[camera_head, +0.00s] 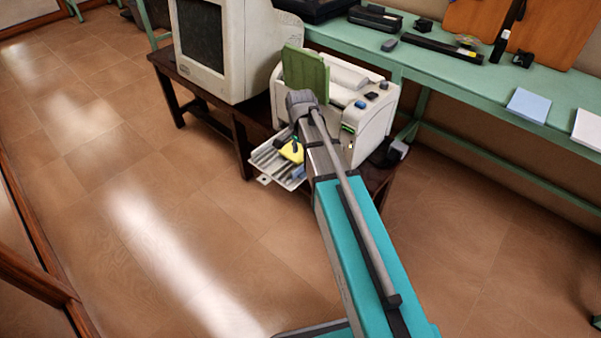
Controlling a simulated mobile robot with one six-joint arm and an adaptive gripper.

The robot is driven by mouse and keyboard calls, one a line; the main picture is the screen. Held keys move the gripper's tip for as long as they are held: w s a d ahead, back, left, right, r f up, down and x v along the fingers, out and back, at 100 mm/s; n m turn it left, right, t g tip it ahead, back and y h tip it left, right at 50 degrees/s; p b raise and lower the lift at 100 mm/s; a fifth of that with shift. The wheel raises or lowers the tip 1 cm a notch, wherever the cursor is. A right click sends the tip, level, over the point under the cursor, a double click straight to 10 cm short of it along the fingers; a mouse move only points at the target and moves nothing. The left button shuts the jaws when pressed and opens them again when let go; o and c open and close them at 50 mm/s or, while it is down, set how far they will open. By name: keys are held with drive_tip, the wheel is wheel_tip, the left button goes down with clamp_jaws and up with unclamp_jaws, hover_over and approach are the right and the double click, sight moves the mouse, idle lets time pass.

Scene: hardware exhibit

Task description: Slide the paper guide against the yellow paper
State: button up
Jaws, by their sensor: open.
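The yellow paper (290,152) lies on the light grey output tray (265,160) at the front of a white printer (374,117). Only a small part of the paper shows beside my arm. A small blue piece (298,174) sits on the tray near the paper; I cannot tell if it is the paper guide. My gripper (296,142) is a small dark shape at the end of my arm, over the tray by the yellow paper. It is open, and its fingertips are hard to make out. My arm covers the right part of the tray.
An old monitor (225,50) stands left of the printer on a dark wooden table (240,118). A green panel (305,72) stands up at the printer's back. A green bench (440,65) behind holds several devices and blue paper (528,105). The tiled floor at left is clear.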

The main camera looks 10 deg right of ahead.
sight(300, 168)
drive_tip(key=shift+f+b, duration=3.8)
drive_tip(key=shift+f, duration=0.25)
drive_tip(key=shift+c, duration=0.3)
clamp_jaws()
